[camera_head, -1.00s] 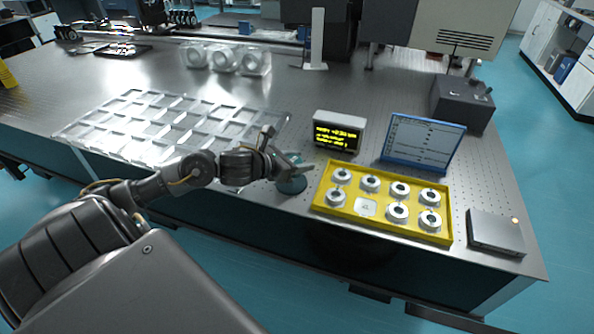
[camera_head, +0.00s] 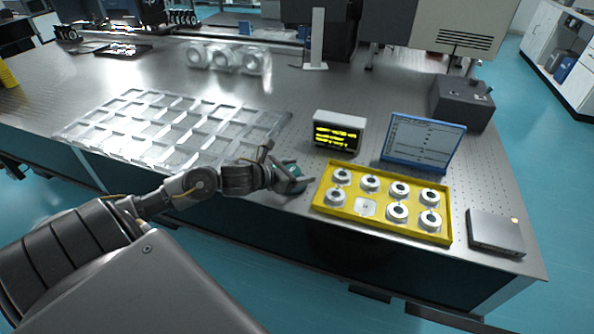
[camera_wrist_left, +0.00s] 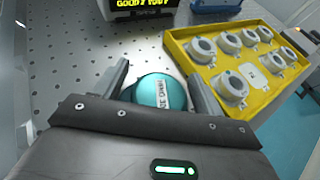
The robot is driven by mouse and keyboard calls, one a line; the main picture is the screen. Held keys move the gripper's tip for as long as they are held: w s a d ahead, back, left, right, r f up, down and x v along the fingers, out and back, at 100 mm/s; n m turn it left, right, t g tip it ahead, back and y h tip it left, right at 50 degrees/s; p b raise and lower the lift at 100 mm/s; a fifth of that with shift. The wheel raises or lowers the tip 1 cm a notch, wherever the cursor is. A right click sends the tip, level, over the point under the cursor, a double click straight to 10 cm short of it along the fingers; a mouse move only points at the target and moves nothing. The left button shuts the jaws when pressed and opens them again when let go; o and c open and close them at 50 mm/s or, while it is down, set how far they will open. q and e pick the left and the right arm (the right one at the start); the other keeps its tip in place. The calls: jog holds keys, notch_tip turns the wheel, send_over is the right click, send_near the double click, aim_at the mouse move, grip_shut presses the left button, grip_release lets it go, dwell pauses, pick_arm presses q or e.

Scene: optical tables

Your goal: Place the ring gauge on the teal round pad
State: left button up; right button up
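The teal round pad (camera_head: 294,172) is on the table's near edge, left of the yellow tray. In the left wrist view the teal round thing (camera_wrist_left: 158,90), with a white lettered label, shows between my fingers. My left gripper (camera_head: 304,170) is open, with its fingers apart on either side of the teal. No ring gauge shows clearly between them; the palm hides part of that spot. Several pale ring gauges with dark centres, such as this one (camera_head: 397,211), stand in the yellow tray. My right gripper is not in view.
The yellow tray (camera_head: 331,213) has one place without a ring, showing a white square (camera_head: 365,207). A small display (camera_head: 338,132) and a tablet (camera_head: 421,144) stand behind it. A grey box (camera_head: 495,232) is at right. A clear compartment grid (camera_head: 170,128) lies at left.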

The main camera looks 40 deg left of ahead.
pick_arm(q)
jog(key=shift+r, duration=0.15)
jog(key=shift+s, duration=0.2)
jog(key=v, duration=0.9)
jog(key=shift+s+r, duration=0.15)
jog(key=shift+s, duration=0.2)
jog(key=shift+s+a+r, duration=0.25)
jog(key=shift+s, duration=0.35)
jog(key=shift+s+r, duration=0.15)
jog(key=shift+s, duration=0.1)
jog(key=shift+a, duration=0.1)
